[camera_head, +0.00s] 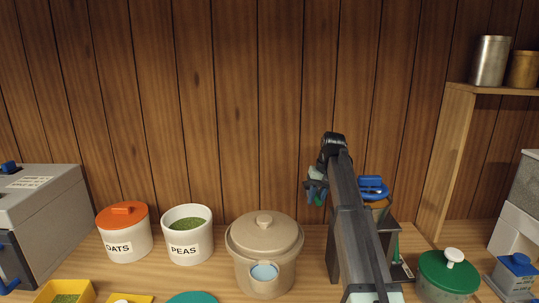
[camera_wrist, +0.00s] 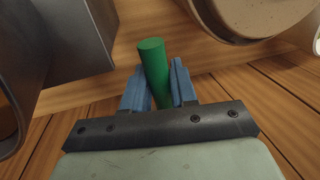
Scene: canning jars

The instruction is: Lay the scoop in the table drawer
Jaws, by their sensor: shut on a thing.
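My gripper (camera_head: 316,190) is raised in front of the wood wall in the head view, above and right of the beige crock. In the wrist view its blue fingers (camera_wrist: 160,88) are shut on a green cylinder (camera_wrist: 152,62), which looks like the handle of the scoop. A bit of green also shows at the fingers in the head view (camera_head: 320,199). The scoop's bowl cannot be made out in either view. I cannot make out the table drawer in these frames.
On the counter stand an orange-lidded OATS jar (camera_head: 123,238), an open PEAS jar (camera_head: 187,240), the lidded beige crock (camera_head: 264,250) and a green-lidded jar (camera_head: 447,272). A grey machine (camera_head: 40,215) is at left. A shelf (camera_head: 495,90) holds metal tins at right.

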